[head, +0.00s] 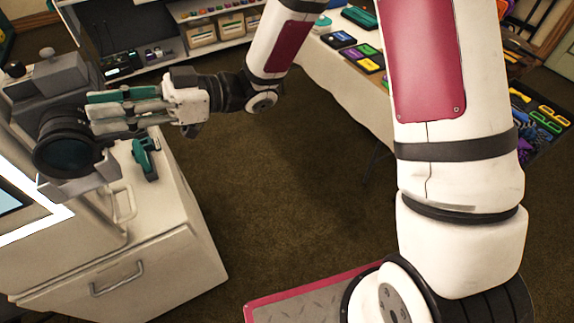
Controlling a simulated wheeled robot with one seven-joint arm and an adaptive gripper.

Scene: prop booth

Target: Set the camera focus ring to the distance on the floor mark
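The camera (62,78) is a dark grey body at the far left, above a white cabinet. Its round black lens (65,155) faces towards the front. The focus ring is on the lens barrel, but its markings are too small to read. My gripper (93,112) reaches in from the right, with its teal and grey fingers at the lens barrel. The fingers lie apart, one above the other. I cannot tell whether the fingertips touch the ring or grip it. No floor mark can be made out in this view.
A teal clamp-like tool (145,160) sits on the white cabinet (185,215), below my gripper. A lit screen (14,203) is at the left edge. A shelf unit (190,50) stands behind, and a table (345,75) with colourful items stands back right. The brown carpet between is clear.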

